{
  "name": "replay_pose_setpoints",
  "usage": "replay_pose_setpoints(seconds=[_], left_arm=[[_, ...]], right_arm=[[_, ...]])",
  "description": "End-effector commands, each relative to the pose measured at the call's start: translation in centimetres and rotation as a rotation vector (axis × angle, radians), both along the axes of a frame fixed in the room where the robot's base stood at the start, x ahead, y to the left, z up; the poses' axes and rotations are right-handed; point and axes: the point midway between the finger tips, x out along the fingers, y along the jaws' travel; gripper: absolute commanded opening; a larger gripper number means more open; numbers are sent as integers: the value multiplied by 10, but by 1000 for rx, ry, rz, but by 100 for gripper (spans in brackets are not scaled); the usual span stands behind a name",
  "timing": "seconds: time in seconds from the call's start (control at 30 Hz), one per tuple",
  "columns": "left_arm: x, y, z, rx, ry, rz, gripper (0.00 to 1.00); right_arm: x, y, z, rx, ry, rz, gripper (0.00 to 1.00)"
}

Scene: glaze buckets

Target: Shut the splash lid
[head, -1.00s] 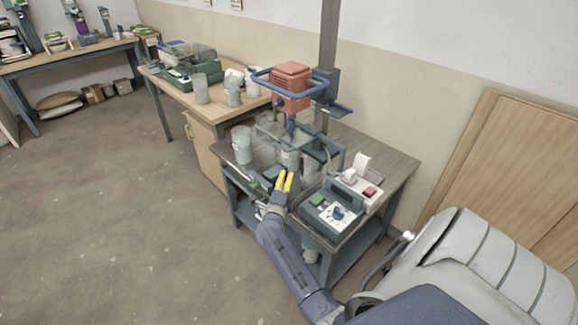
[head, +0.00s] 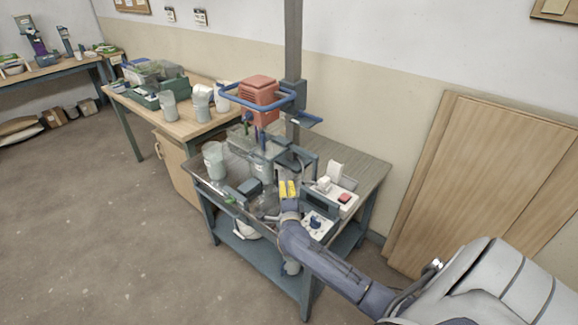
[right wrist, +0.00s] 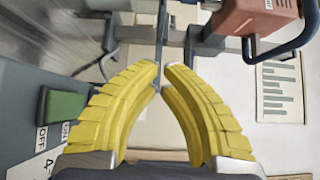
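The mixer has a red head (head: 259,92) with a blue bar around it, on a tall grey column (head: 293,60). Below it is a clear panel, apparently the splash lid (head: 240,140), by a grey bucket (head: 262,166). The lid's exact tilt is hard to make out. My right gripper (head: 288,188) has yellow fingers and is in front of the mixer stand, beside the control box. In the right wrist view its fingertips (right wrist: 162,72) nearly meet, with nothing clearly held. A grey bar shows beyond the tips. My left gripper is not in view.
A control box with a blue knob (head: 316,222) and a white unit with a red button (head: 345,198) are right of my gripper. A pale bucket (head: 213,160) stands at the left. Boards (head: 480,180) lean on the wall. Floor at left is clear.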

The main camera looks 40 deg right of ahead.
Motion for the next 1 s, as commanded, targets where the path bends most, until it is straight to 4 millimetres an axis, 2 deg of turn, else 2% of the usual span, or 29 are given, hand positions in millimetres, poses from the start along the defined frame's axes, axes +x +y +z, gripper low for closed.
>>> replay_pose_setpoints(seconds=[0.17, 0.3, 0.7, 1.0], left_arm=[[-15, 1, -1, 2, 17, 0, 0], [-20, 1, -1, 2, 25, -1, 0], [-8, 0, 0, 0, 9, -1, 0], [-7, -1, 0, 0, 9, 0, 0]], right_arm=[[10, -7, 0, -19, 10, -3, 0], [28, -18, 1, -20, 9, -5, 0], [88, -54, 1, -19, 9, -4, 0], [117, -45, 1, -16, 7, -4, 0]])
